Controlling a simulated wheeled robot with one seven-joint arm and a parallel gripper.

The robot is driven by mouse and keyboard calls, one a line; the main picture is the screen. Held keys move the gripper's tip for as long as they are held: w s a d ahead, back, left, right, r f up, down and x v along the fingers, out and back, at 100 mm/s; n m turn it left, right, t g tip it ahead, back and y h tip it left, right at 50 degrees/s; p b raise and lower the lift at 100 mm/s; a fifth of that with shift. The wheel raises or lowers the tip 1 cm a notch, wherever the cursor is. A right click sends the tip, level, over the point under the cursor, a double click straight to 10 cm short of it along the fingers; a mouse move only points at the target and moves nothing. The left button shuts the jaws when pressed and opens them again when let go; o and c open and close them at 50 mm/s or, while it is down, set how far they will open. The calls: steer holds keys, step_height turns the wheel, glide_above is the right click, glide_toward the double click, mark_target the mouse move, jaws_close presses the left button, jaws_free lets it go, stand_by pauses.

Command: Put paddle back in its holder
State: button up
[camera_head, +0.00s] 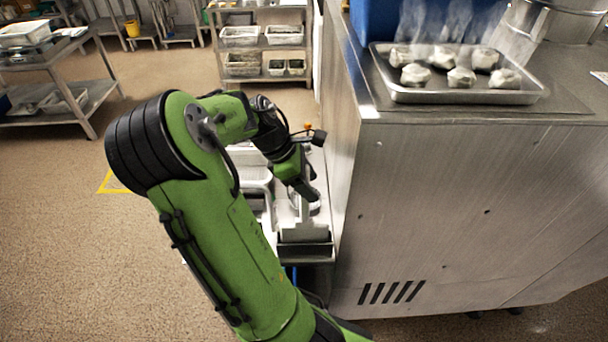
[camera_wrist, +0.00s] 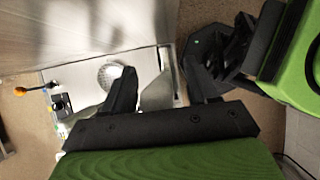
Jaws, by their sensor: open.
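A light grey flat paddle (camera_head: 304,222) stands in the head view just below my gripper (camera_head: 303,188). Its lower end meets a dark box-like holder (camera_head: 304,249) at the near end of the narrow counter; I cannot tell how deep it sits inside. In the wrist view, the grey paddle (camera_wrist: 157,94) shows between the two black fingers of my gripper (camera_wrist: 159,68). The fingers are spread apart, with gaps visible beside the paddle. The paddle's upper part is partly hidden by the gripper in the head view.
A tall steel cabinet (camera_head: 450,200) stands close on the right, carrying a tray of steaming lumps (camera_head: 395,90). Pale containers (camera_head: 256,176) sit left of the gripper. Open floor lies left.

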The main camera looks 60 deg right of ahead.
steer(key=p+v, duration=0.4)
steer(key=v, duration=1.1)
steer(key=shift+r+p, duration=0.3)
steer(key=shift+p, duration=0.1)
steer(key=shift+w, duration=0.1)
